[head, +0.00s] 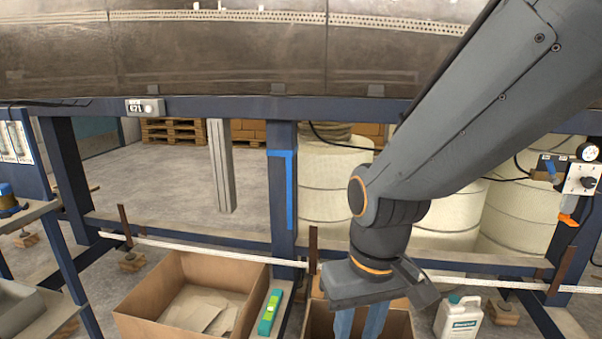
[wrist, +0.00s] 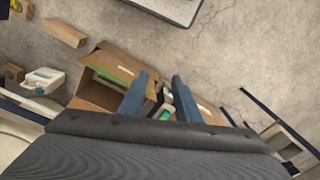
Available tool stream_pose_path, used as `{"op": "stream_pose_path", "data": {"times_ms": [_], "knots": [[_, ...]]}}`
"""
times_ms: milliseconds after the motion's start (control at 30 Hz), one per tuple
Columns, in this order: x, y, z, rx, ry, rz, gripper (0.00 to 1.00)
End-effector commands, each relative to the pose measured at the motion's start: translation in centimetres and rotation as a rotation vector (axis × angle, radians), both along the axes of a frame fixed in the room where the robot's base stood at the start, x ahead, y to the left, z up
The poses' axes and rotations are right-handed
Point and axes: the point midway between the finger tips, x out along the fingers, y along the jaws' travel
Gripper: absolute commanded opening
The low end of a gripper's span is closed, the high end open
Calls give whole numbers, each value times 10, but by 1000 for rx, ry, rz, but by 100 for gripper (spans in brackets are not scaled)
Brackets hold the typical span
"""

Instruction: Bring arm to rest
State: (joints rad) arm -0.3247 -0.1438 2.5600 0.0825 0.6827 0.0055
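My gripper (head: 359,322) hangs at the end of my grey arm at the lower right of centre in the head view. It points down over a cardboard box. In the wrist view my gripper (wrist: 164,82) shows two blue fingers standing apart with nothing held between them. Below the gap between the fingers, the floor and parts of cardboard boxes show.
An open cardboard box (head: 190,290) with flat pieces inside stands left of a green-and-yellow tool (head: 269,312). A white jug (head: 459,318) stands at right. A blue frame (head: 283,190) carries a large metal drum (head: 220,50). Bare floor (head: 170,185) lies behind.

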Motion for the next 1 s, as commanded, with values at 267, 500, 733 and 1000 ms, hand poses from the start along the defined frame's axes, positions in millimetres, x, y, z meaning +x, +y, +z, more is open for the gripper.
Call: {"op": "stream_pose_path", "data": {"times_ms": [267,500,733,1000], "knots": [[-7,-41,60,-25,13,-107,30],[-15,-76,103,-43,23,-191,30],[-22,-100,128,-53,31,-250,30],[-24,-106,132,-56,35,-265,30]]}}
